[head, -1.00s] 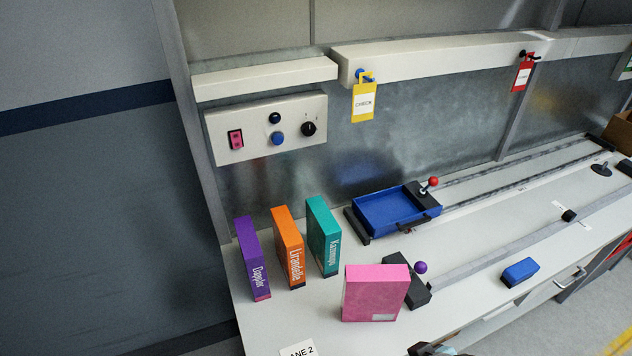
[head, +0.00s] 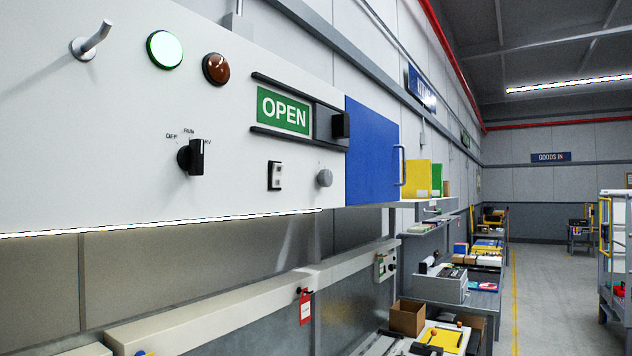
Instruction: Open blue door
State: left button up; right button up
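The blue door (head: 371,152) is a flat blue panel at the right end of the long white wall unit (head: 120,130), in the middle of the head view. It looks flush with the unit's front, so it appears closed. Its pale upright bar handle (head: 402,165) is at its right edge. What is behind the door is hidden. Neither of my grippers is in view, and nothing is seen touching the door or handle.
Left of the door are a green OPEN sign (head: 284,111) in a dark slide, a black knob (head: 192,157), a green lamp (head: 165,50) and a metal hook (head: 91,42). A shelf with yellow and green items (head: 423,178) lies beyond. Floor is free at right, before a cart (head: 615,255).

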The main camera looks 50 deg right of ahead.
aim_at(373, 162)
jog(key=z, duration=1.85)
jog(key=i+l, duration=1.25)
jog(key=i+l+u, duration=0.25)
jog(key=i+l, duration=0.2)
jog(key=l, duration=0.25)
jog(key=i+l+u, duration=0.15)
jog(key=l, duration=0.2)
